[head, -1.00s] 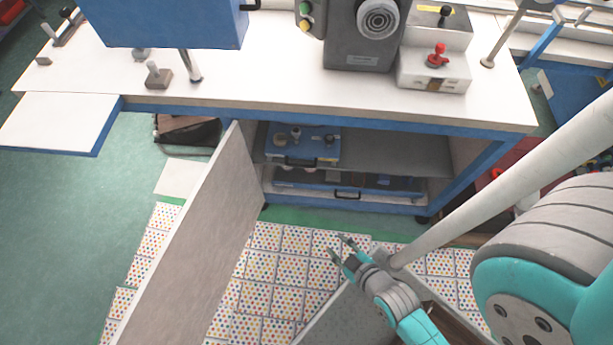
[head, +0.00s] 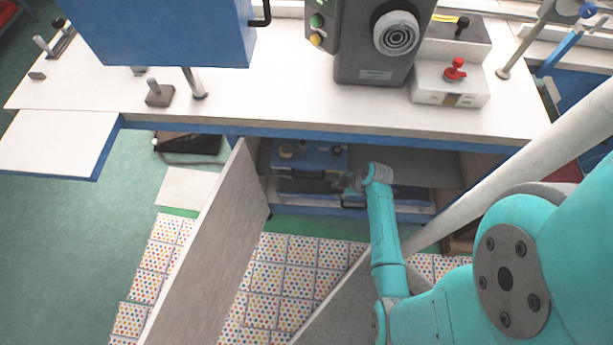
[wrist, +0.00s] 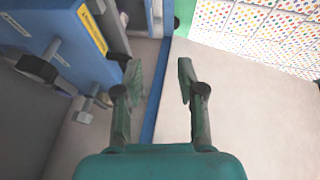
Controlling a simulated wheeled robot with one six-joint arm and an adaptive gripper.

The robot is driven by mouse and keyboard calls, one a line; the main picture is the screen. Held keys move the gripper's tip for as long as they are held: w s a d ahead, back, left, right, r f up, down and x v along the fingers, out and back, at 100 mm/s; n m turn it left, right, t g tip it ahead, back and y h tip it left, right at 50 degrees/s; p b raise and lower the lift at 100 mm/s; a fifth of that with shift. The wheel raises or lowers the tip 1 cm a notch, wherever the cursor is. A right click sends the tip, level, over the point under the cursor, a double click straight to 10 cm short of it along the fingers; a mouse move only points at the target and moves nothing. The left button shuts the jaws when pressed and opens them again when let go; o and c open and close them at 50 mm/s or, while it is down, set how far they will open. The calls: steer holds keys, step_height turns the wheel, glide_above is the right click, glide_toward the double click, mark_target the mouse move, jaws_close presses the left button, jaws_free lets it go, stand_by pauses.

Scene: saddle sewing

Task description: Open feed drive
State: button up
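Which part is the feed drive I cannot tell for sure. A blue unit (head: 318,157) with knobs on top sits on the cabinet's upper shelf. A lower blue drawer (head: 300,188) lies beneath it, partly hidden by my arm. My gripper (head: 352,183) is at the cabinet opening, near the right end of the blue unit. In the wrist view my gripper (wrist: 160,80) is open, with nothing held between its fingers. A blue body (wrist: 65,45) with a yellow label and dark knobs is left of the fingers. A narrow blue edge (wrist: 155,100) runs behind the gap between them.
Two grey cabinet doors stand open: a left door (head: 205,250) and a right door (head: 340,305) beside my arm. The white worktop (head: 290,100) overhangs the cabinet. A pale diagonal pole (head: 500,180) is close to my arm. Dotted floor tiles (head: 285,265) are clear between the doors.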

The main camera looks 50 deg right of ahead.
glide_toward(305, 178)
steer(key=x, duration=0.6)
steer(key=shift+w+f, duration=0.15)
steer(key=shift+w, duration=0.05)
steer(key=shift+x, duration=0.85)
jaws_close()
